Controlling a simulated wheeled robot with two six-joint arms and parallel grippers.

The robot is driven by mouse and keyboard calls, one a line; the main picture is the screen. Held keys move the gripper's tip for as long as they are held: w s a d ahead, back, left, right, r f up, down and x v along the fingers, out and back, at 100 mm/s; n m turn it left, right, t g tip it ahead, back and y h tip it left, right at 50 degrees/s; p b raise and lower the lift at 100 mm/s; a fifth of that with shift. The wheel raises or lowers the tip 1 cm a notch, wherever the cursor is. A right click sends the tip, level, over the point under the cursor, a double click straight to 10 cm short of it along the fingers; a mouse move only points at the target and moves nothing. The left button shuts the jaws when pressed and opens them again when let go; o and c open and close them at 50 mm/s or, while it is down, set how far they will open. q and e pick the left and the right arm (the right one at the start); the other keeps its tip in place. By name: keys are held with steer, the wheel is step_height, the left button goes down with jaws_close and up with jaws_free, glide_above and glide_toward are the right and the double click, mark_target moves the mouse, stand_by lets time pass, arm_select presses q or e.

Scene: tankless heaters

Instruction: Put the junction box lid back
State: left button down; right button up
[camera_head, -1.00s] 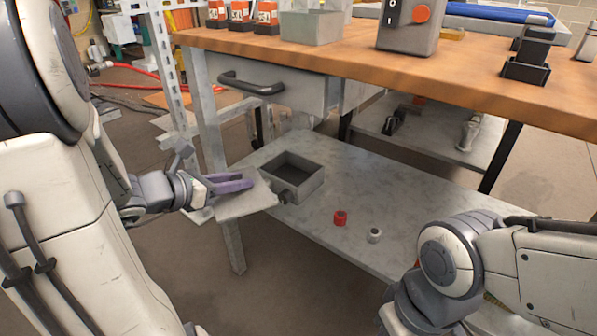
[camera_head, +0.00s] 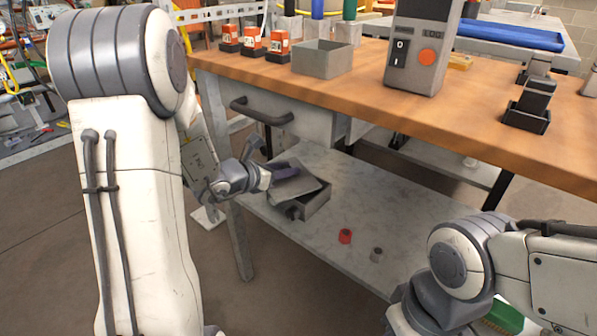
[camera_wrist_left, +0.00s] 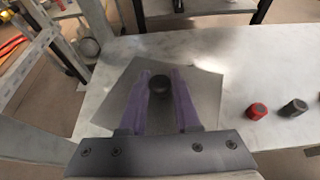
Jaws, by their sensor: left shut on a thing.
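The grey square junction box lid (camera_head: 303,189) is held by my left gripper (camera_head: 289,172) over the open-topped junction box (camera_head: 316,204) on the lower shelf. The lid looks slightly tilted and covers much of the box opening; I cannot tell whether they touch. In the left wrist view, the purple fingers (camera_wrist_left: 160,78) are on either side of a dark round knob (camera_wrist_left: 159,85) on the lid (camera_wrist_left: 207,95). The lid hides the box in that view. My right arm shows at lower right, but its gripper is out of view.
A red cap (camera_head: 345,236) and a grey cap (camera_head: 376,254) stand on the lower shelf (camera_head: 390,215), right of the box. The wooden bench top (camera_head: 440,110) and its drawer with a dark handle (camera_head: 262,112) overhang the shelf. A metal leg (camera_head: 240,240) stands left.

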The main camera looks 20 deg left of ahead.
mark_target(299, 161)
arm_select(q)
steer(key=w, duration=0.1)
steer(key=w+d, duration=0.1)
steer(key=w, duration=0.2)
steer(key=shift+w+d+f+b, duration=0.1)
steer(key=shift+w+d+b, duration=0.2)
steer(key=shift+d, duration=0.05)
step_height(299, 161, down, 4)
steer(key=shift+r+b, duration=0.2)
steer(key=shift+b, duration=1)
steer(key=shift+r, duration=0.15)
steer(key=c, duration=0.6)
jaws_free()
